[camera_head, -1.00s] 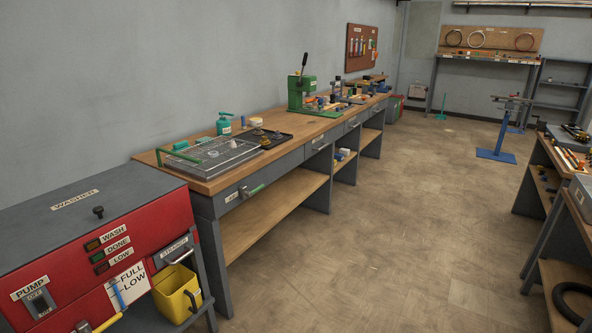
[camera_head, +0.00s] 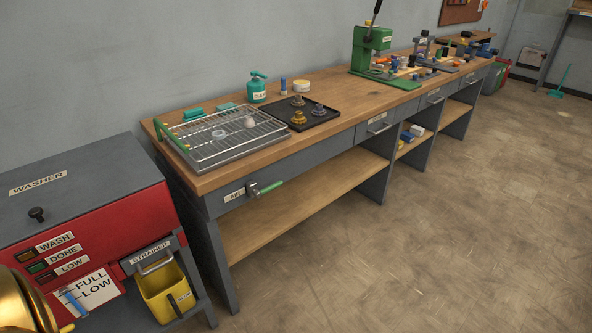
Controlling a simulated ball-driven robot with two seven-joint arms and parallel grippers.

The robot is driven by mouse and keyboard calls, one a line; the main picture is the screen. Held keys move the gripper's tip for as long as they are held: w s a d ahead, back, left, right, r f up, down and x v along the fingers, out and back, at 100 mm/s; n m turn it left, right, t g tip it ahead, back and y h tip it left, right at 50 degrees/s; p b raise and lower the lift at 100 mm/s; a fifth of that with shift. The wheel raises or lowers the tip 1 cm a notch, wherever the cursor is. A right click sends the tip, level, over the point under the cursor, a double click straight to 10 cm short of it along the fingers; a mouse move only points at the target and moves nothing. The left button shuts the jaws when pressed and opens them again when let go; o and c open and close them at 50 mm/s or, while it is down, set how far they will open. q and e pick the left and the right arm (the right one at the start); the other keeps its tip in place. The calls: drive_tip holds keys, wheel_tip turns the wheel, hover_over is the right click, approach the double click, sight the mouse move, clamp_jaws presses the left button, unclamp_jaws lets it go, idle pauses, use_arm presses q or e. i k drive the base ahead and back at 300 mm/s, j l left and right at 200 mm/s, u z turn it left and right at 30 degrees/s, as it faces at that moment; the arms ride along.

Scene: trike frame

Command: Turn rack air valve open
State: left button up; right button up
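The air valve (camera_head: 265,187) is on the bench's front edge, below the wire rack. It has a metal body and a green lever that points right and slightly up, roughly along the bench front. A label (camera_head: 234,195) reading AIR is just left of it. The wire rack (camera_head: 222,137) lies on a tray at the bench's left end, with a green bar along its left side and a few small parts on it. Neither of my grippers is in view, and nothing touches the valve.
The red and grey washer (camera_head: 85,215) stands left of the bench, with a yellow strainer bucket (camera_head: 167,290) at its right end. A black tray (camera_head: 303,114) with metal parts and a green press (camera_head: 372,50) stand on the bench. The floor (camera_head: 400,250) in front is clear.

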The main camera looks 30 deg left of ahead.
sight(258, 194)
drive_tip(key=i+l+u, duration=0.1)
drive_tip(key=i+u, duration=0.25)
drive_tip(key=i, duration=0.2)
drive_tip(key=i+l+u, duration=0.25)
drive_tip(key=i+u, duration=0.15)
drive_tip(key=i, duration=0.1)
